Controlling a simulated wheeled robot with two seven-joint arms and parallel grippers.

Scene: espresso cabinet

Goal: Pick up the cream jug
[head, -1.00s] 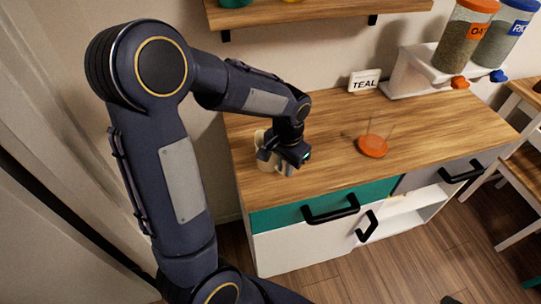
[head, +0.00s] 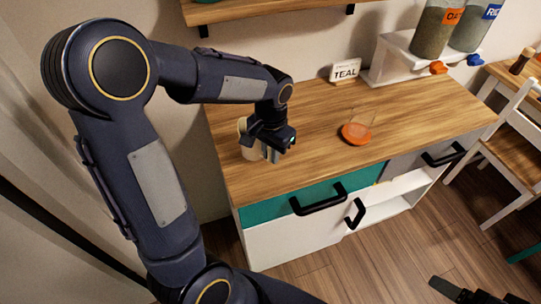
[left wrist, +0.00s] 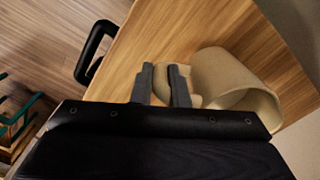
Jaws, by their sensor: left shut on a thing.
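The cream jug (head: 248,143) is a beige, open-topped vessel near the left end of the wooden counter. It also shows in the left wrist view (left wrist: 235,80), with its mouth toward the lower right of the picture. My left gripper (head: 272,156) is at the jug's right side in the head view. In the left wrist view its two dark fingers (left wrist: 166,84) are shut on the jug's handle, partly hidden between them. I cannot tell whether the jug's base is clear of the counter. A dark part at the lower right, likely my right gripper (head: 470,294), is cut by the frame edge.
An orange disc (head: 356,139) with a clear glass on it lies mid-counter. Black handles (head: 320,200) stick out of the cabinet front. A shelf (head: 270,10) hangs above. The counter's front is clear.

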